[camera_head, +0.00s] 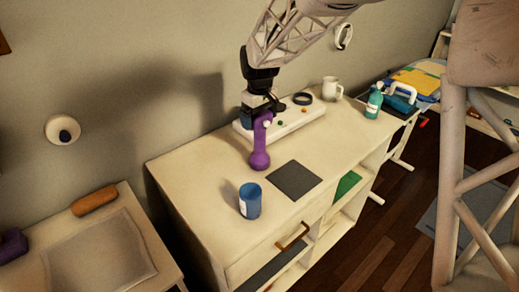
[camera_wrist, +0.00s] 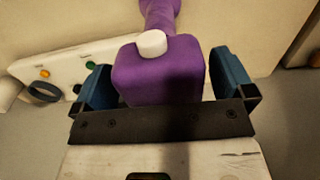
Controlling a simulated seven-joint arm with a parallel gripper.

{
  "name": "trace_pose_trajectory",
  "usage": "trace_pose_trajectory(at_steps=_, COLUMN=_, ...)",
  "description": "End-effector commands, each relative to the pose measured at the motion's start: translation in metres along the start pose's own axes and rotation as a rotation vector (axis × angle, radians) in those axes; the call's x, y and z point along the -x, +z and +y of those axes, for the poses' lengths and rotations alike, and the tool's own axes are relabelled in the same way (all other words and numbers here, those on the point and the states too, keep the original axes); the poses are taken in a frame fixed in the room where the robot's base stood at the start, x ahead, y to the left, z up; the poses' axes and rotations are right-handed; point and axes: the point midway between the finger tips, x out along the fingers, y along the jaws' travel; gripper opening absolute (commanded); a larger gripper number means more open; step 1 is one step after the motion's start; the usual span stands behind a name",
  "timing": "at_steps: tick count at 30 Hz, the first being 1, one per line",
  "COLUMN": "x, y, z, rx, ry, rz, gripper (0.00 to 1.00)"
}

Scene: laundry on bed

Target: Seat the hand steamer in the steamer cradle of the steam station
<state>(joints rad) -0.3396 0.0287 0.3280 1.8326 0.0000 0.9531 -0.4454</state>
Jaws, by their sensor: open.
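The purple hand steamer (camera_head: 261,150) is at the left end of the white steam station (camera_head: 300,121) on the dresser, with its rounded end toward the front. In the wrist view, the steamer's boxy purple body (camera_wrist: 160,75) with a white button lies between the two blue fingers. My gripper (camera_head: 262,108) is open around it, with a visible gap at the right finger; contact at the left finger is unclear. The station shows coloured buttons and a dark ring (camera_head: 302,98). The cradle is hidden or cannot be told apart, so I cannot tell whether the steamer sits in it.
A blue cup (camera_head: 250,201) and a dark grey mat (camera_head: 294,180) are in front. A white mug (camera_head: 332,89) and a teal bottle (camera_head: 374,103) stand toward the right. The wall is close behind the station. A side table (camera_head: 130,225) with an orange roll (camera_head: 94,200) is at left.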

Motion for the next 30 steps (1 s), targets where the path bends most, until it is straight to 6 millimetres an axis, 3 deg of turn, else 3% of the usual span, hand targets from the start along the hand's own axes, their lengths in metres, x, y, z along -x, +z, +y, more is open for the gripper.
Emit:
trace_pose_trajectory(at_steps=20, x=-0.0065, y=0.0, z=0.0, rx=0.0, ry=0.0, rz=0.001, gripper=1.0)
trace_pose_trajectory(at_steps=30, x=-0.0065, y=0.0, z=0.0, rx=0.0, ry=0.0, rz=0.001, gripper=0.48)
